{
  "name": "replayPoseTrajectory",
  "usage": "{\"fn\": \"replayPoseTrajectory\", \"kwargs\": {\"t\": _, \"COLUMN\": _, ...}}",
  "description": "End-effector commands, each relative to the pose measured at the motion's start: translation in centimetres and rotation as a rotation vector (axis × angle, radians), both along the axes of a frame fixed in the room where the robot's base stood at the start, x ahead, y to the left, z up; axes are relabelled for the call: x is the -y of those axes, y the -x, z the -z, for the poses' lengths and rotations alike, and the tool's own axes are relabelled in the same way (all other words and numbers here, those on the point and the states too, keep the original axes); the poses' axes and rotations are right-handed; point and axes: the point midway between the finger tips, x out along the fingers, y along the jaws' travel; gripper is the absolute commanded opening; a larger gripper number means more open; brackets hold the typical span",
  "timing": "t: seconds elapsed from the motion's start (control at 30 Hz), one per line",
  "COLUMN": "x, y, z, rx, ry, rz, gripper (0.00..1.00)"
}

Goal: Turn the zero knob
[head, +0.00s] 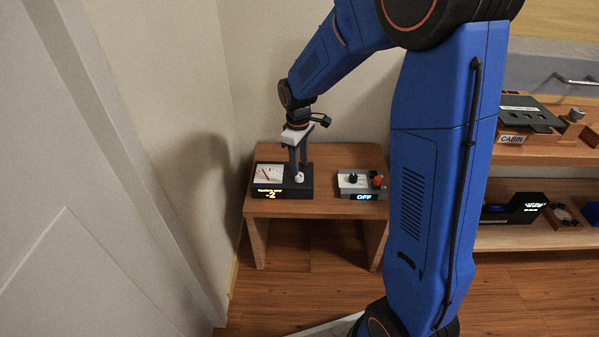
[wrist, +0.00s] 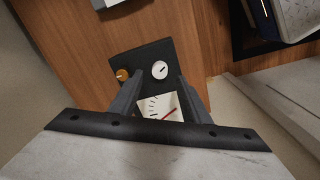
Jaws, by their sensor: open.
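A black meter box (head: 303,192) stands on the small wooden table; its yellow display reads -2. Its white gauge face (head: 268,173) has a red needle and also shows in the wrist view (wrist: 150,104). A white round knob with a dark mark (wrist: 159,69) sits on the box top, with a brass-coloured knob (wrist: 123,75) to its left. Which is the zero knob I cannot read. My gripper (head: 299,171) points down over the box, open, its fingers either side of the white knob. In the wrist view the fingers (wrist: 159,82) also flank the gauge. Contact cannot be told.
A grey box (head: 352,187) with a dark knob, a red-orange part and an "OFF" display stands right on the table (head: 330,207). A wall and white door panel are close on the left. Shelves (head: 540,152) with a "CABIN" panel stand at right.

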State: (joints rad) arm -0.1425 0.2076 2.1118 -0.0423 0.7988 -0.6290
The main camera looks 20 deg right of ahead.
Motion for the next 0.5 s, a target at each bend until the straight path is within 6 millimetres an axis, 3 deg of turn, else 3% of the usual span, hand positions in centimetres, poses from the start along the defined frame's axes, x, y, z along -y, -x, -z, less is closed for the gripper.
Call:
{"fn": "replayPoseTrajectory", "kwargs": {"t": 0.2, "x": 0.1, "y": 0.0, "z": 3.3, "rx": -0.003, "ry": 0.000, "rz": 0.000, "gripper": 0.43}}
{"fn": "replayPoseTrajectory", "kwargs": {"t": 0.5, "x": 0.1, "y": -0.1, "z": 4.9, "rx": -0.001, "ry": 0.001, "rz": 0.000, "gripper": 0.43}}
